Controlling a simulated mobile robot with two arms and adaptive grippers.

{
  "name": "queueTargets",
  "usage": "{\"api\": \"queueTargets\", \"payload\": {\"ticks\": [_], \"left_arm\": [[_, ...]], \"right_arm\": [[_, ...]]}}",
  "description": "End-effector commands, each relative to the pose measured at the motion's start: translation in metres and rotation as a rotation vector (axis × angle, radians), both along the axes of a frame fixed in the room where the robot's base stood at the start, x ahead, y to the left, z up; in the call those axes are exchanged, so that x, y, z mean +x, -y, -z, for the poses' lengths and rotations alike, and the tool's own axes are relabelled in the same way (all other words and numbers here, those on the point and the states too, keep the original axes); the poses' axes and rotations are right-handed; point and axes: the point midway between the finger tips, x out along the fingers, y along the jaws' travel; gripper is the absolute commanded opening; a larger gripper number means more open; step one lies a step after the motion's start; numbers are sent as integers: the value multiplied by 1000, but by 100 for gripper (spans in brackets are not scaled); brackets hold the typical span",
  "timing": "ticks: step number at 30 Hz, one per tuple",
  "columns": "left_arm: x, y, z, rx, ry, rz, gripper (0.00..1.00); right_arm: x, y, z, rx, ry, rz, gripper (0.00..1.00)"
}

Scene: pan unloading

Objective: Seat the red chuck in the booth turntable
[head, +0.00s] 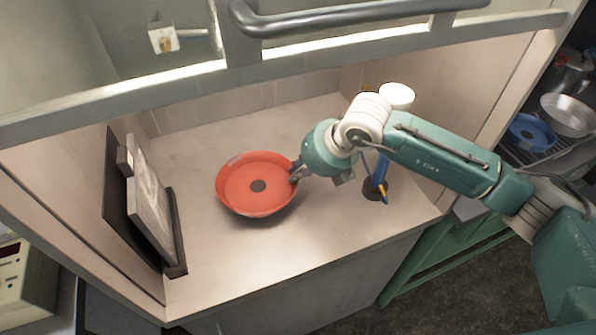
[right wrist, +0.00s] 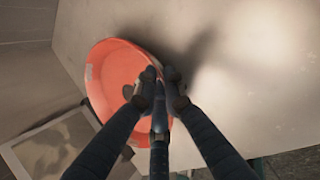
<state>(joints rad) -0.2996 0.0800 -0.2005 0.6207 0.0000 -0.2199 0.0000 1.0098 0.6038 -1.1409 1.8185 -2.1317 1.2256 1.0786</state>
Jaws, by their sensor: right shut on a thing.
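The red chuck (head: 240,200) looks like a round, shallow red dish with a dark round spot at its centre. My right gripper (head: 295,172) is shut on its right rim, and the arm reaches in from the right. In the right wrist view the chuck (right wrist: 105,75) lies beyond the fingers (right wrist: 160,92), which hide part of its rim. It seems to be slightly above the booth floor, with a shadow beside it. I cannot make out the turntable as a separate thing. My left gripper is out of view.
A framed panel (head: 152,205) leans at the booth's left wall. A blue upright item (head: 381,172) with an orange tip stands right of the chuck, partly behind my arm. A grey bar (head: 350,17) crosses above the opening. The booth floor (head: 225,262) in front is clear.

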Motion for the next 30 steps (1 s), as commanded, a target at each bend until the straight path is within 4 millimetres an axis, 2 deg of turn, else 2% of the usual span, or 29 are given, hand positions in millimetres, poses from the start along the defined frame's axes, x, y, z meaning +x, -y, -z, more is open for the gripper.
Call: {"api": "queueTargets", "payload": {"ticks": [14,15,16,25,30], "left_arm": [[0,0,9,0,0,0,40],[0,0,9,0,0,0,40],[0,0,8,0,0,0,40],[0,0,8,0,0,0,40],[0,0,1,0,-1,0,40]], "right_arm": [[0,0,8,1,1,0,0],[0,0,8,1,1,0,10],[0,0,7,1,1,0,16],[-1,1,8,-1,-1,0,16],[-4,4,-3,-1,-1,0,16]]}}
